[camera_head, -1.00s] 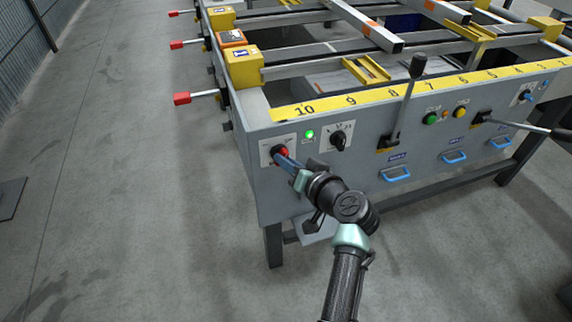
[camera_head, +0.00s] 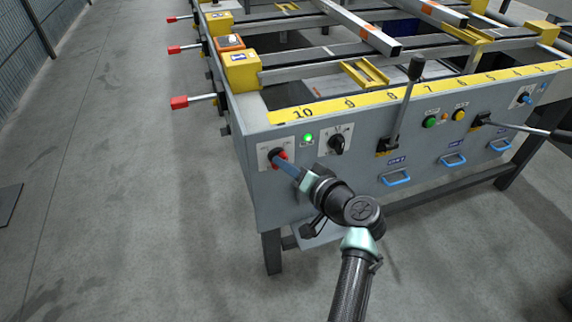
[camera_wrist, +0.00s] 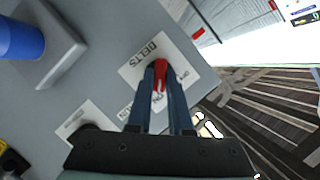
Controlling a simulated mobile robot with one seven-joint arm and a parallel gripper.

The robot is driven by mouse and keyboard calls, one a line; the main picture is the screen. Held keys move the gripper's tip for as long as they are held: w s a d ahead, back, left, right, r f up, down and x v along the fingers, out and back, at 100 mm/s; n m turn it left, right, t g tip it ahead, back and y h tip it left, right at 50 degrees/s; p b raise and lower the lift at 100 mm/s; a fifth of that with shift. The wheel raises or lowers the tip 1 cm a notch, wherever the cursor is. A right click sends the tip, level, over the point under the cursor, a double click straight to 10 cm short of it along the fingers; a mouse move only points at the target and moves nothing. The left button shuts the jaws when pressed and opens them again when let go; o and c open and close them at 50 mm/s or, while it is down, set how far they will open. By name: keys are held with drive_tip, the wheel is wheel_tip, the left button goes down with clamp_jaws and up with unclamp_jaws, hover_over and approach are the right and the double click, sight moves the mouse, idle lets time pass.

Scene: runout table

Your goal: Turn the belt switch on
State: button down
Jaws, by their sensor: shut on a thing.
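The belt switch (camera_wrist: 160,70) is a red knob on a white plate marked BELTS, with ON and OFF lettering. It also shows in the head view (camera_head: 281,154), at the left end of the grey front panel. My gripper (camera_head: 284,162) reaches it from the lower right. In the wrist view its two blue fingers are shut on the red knob, one on each side. The knob's red bar lies between the fingers, near the ON lettering; its exact setting is hard to read. A green lamp (camera_head: 308,139) to the right of the switch is lit.
A black rotary knob (camera_head: 336,143) on a white plate sits right of the lamp. A tall black-knobbed lever (camera_head: 402,105) stands further right. Green (camera_head: 430,121) and yellow (camera_head: 460,115) buttons follow. Red-tipped rods (camera_head: 180,102) stick out at the left.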

drive_tip(key=c, duration=0.8)
unclamp_jaws()
drive_tip(key=p+v, duration=0.3)
drive_tip(key=v, duration=1)
drive_tip(key=shift+a, duration=0.1)
